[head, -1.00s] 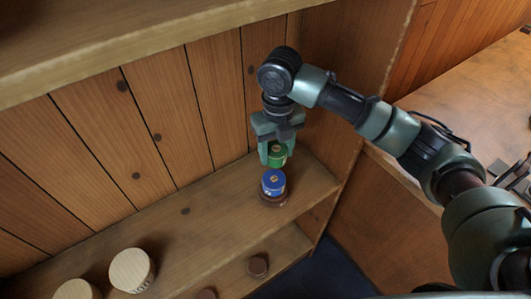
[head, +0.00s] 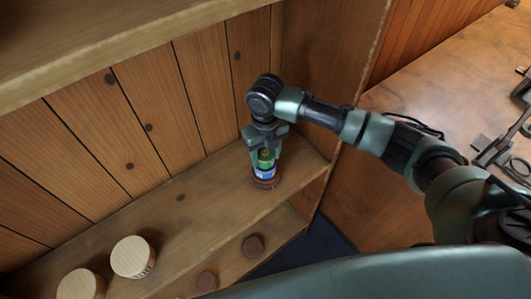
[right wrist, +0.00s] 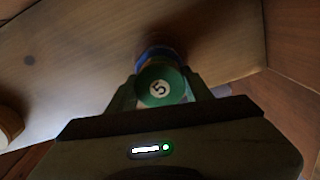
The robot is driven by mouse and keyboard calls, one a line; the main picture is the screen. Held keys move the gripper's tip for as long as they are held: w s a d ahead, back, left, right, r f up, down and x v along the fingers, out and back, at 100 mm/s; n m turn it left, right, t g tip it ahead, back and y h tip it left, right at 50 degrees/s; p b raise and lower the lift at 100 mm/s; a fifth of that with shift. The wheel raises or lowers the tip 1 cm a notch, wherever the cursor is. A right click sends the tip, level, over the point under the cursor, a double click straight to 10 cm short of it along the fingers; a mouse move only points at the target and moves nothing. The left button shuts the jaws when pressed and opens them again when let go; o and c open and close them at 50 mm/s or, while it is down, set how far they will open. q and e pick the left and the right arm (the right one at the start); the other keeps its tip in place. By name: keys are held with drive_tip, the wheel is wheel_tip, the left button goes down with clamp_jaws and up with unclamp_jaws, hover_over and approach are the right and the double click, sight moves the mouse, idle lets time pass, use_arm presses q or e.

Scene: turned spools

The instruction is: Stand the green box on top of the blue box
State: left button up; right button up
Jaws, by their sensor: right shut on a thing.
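My right gripper (head: 266,159) points down and is shut on the green box, one finger on each side. The blue box (head: 264,173) is directly below it and also shows behind it in the right wrist view (right wrist: 163,53). The green box looks upright and touching or very close above the blue box; I cannot tell which. The blue box stands on a brown round base (head: 263,184) on the shelf. My left gripper is out of view.
The wooden shelf (head: 205,205) has a plank back wall and a side panel right of the boxes. Two pale round tubs (head: 133,257) stand at the left. Brown round pieces (head: 253,245) sit on a lower level. The shelf between is clear.

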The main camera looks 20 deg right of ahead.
sight(265, 153)
drive_tip(key=shift+f, duration=0.1)
drive_tip(key=o, duration=1.3)
drive_tip(key=shift+o, duration=0.2)
drive_tip(key=shift+w+r, duration=0.1)
drive_tip(key=shift+r, duration=0.4)
wheel_tip(265, 153, up, 11)
drive_tip(key=b, duration=0.2)
drive_tip(key=shift+r+b, duration=0.15)
drive_tip(key=shift+b, duration=0.25)
